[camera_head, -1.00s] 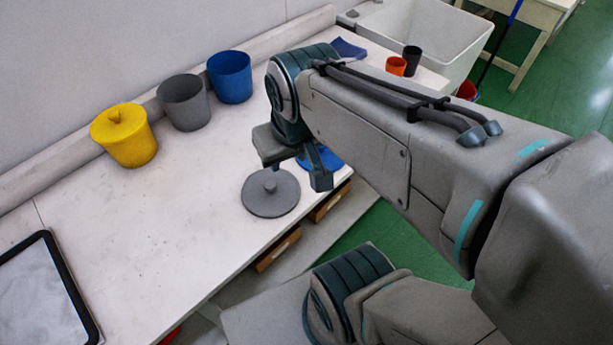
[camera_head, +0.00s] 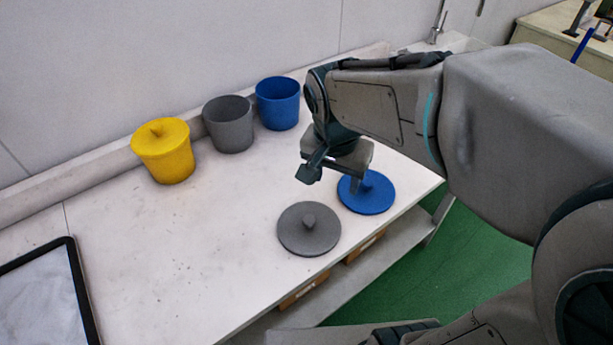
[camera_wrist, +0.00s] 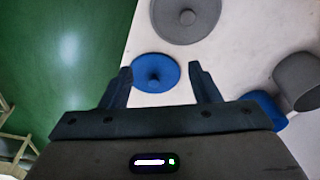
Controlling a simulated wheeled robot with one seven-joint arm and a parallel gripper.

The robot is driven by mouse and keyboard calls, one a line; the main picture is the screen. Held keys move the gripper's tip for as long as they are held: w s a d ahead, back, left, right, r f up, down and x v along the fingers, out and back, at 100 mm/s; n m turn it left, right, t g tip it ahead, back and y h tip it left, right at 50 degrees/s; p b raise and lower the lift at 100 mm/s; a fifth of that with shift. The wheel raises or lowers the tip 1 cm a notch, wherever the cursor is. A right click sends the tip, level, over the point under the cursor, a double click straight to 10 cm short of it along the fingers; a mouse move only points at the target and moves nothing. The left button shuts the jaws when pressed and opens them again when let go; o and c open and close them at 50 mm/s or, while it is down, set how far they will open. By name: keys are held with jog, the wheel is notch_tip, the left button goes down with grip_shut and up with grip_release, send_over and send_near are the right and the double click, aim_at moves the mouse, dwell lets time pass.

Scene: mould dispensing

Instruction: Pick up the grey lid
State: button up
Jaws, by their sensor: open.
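The grey lid (camera_head: 309,229) lies flat on the white table near its front edge, knob up. It also shows at the top of the wrist view (camera_wrist: 185,20), beyond the fingertips. My gripper (camera_head: 330,178) is open and empty above the table, up and to the right of the grey lid in the head view. In the wrist view my gripper (camera_wrist: 160,78) has its two fingers apart with the blue lid (camera_wrist: 155,73) seen between them. The blue lid (camera_head: 366,192) lies flat to the right of the grey lid, partly behind a finger in the head view.
A yellow pot with its lid on (camera_head: 163,151), an open grey pot (camera_head: 229,124) and an open blue pot (camera_head: 278,103) stand along the wall. A black-rimmed tray (camera_head: 80,290) lies at the left. The table's middle is clear.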

aim_at(309, 219)
jog(key=w+a+f+m+g+b, duration=0.1)
jog(key=w+a+f+m+b, duration=0.15)
jog(key=a+f, duration=0.3)
jog(key=shift+m, duration=0.35)
jog(key=f, duration=0.4)
jog(key=w+f, duration=0.1)
jog(key=f, duration=0.4)
jog(key=w+f+p, duration=0.1)
jog(key=f, duration=0.3)
jog(key=shift+d+f, duration=0.25)
jog(key=shift+d, duration=0.15)
jog(key=c, duration=1.1)
